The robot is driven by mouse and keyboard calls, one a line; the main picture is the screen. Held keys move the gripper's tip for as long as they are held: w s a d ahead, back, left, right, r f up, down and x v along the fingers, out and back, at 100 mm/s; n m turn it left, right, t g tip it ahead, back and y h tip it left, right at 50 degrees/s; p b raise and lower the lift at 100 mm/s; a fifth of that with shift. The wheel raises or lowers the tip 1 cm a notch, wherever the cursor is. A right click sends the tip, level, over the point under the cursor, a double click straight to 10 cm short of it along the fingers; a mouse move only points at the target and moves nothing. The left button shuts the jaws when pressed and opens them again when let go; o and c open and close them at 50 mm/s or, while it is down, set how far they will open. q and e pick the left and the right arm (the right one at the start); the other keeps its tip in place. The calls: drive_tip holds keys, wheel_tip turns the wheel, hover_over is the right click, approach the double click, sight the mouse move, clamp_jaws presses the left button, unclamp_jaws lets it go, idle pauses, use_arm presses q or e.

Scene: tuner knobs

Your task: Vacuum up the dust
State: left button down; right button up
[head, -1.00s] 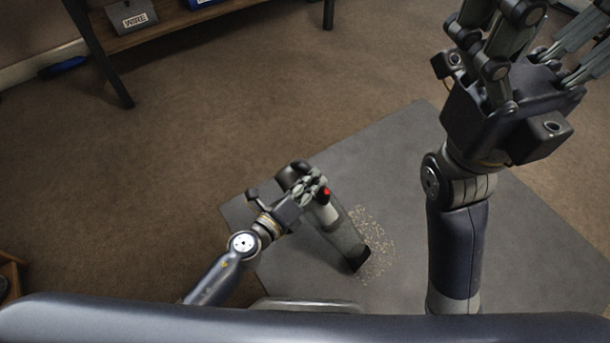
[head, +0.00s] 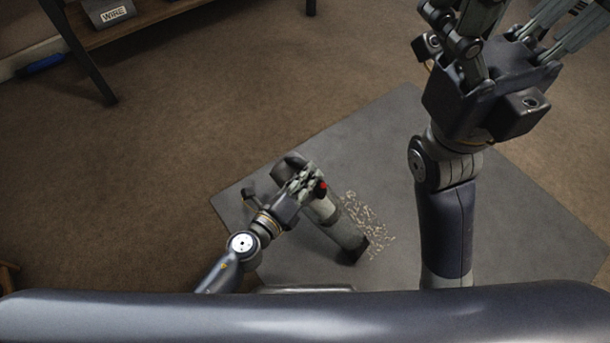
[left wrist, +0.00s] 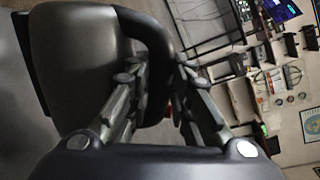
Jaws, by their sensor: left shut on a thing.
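A hand vacuum (head: 328,212) with a dark body, a grey clear front and a red button shows in the head view, its dark nozzle pointing down and right. My left gripper (head: 306,184) is shut on its handle. The left wrist view also shows the vacuum's dark body (left wrist: 80,65) and handle between my fingers (left wrist: 155,85). A patch of pale dust (head: 366,215) lies on the grey mat (head: 260,185), just right of the nozzle. The nozzle tip is at the patch's lower left edge; I cannot tell if it touches the mat. My right gripper (head: 490,40) is raised, its fingertips cut off at the top.
A shelf (head: 150,18) with a bin marked WIRE (head: 108,14) stands at the back left. A blue object (head: 40,65) lies by the wall. The left wrist view shows a wall with hanging tools (left wrist: 270,80).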

use_arm(q)
drive_tip(key=shift+w+d+r, duration=0.3)
drive_tip(key=shift+w+d, duration=0.35)
drive_tip(key=shift+d, duration=0.15)
drive_tip(key=shift+w+d, duration=0.35)
drive_tip(key=shift+d, duration=0.15)
drive_tip(key=shift+w+d, duration=0.7)
drive_tip(key=shift+d, duration=0.3)
drive_tip(key=shift+w+a, duration=0.1)
drive_tip(key=shift+w+a, duration=0.8)
drive_tip(key=shift+w, duration=0.25)
drive_tip(key=shift+w+a, duration=0.8)
drive_tip(key=shift+w, duration=0.25)
